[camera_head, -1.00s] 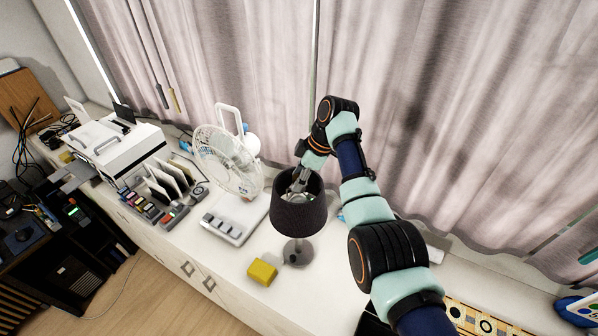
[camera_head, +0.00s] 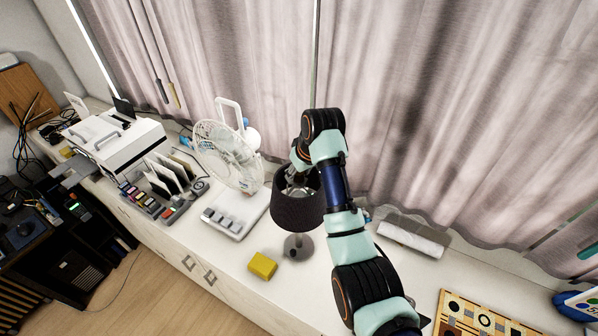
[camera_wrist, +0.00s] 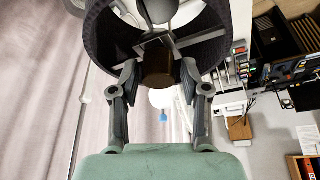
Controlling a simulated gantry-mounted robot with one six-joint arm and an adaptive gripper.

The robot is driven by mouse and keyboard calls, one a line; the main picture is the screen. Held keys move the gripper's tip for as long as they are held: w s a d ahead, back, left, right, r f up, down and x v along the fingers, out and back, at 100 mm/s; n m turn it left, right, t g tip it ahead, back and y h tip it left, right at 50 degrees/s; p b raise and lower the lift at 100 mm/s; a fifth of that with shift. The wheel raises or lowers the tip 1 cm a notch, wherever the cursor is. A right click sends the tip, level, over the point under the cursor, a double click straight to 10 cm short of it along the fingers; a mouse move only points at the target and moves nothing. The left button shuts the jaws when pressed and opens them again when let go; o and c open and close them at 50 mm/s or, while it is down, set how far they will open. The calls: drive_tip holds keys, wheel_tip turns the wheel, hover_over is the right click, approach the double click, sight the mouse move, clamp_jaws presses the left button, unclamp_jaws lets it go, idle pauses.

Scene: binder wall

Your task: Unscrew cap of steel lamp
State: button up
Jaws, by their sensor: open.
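The lamp (camera_head: 298,211) has a dark shade and a round grey base on the white counter, and stands upright. In the wrist view the open rim of its shade (camera_wrist: 103,40) arches across the top. Inside it are metal struts and a dark brown cylinder (camera_wrist: 158,70), which looks like the cap. My gripper (camera_wrist: 159,80) is open, with one finger on each side of the cylinder and a gap showing beside it. Whether the fingertips touch it, I cannot tell. In the head view the fingertips are hidden at the shade's top opening, behind my wrist.
A white fan (camera_head: 228,155) stands close left of the lamp. A yellow block (camera_head: 262,265) lies in front of it. Curtains (camera_head: 420,110) hang behind the counter.

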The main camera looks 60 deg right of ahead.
drive_tip(key=m+g, duration=0.1)
drive_tip(key=m, duration=0.2)
drive_tip(key=m+g+h, duration=0.1)
drive_tip(key=m, duration=0.2)
drive_tip(key=shift+h, duration=0.3)
drive_tip(key=m+g, duration=0.1)
drive_tip(key=m, duration=0.2)
drive_tip(key=m+g, duration=0.1)
drive_tip(key=m, duration=0.2)
drive_tip(key=shift+h, duration=0.3)
clamp_jaws()
drive_tip(key=n+t, duration=0.1)
drive_tip(key=n, duration=0.2)
drive_tip(key=n+t, duration=0.1)
drive_tip(key=n, duration=0.2)
drive_tip(key=shift+y, duration=0.4)
drive_tip(key=shift+r, duration=1.25)
drive_tip(key=shift+r, duration=1.95)
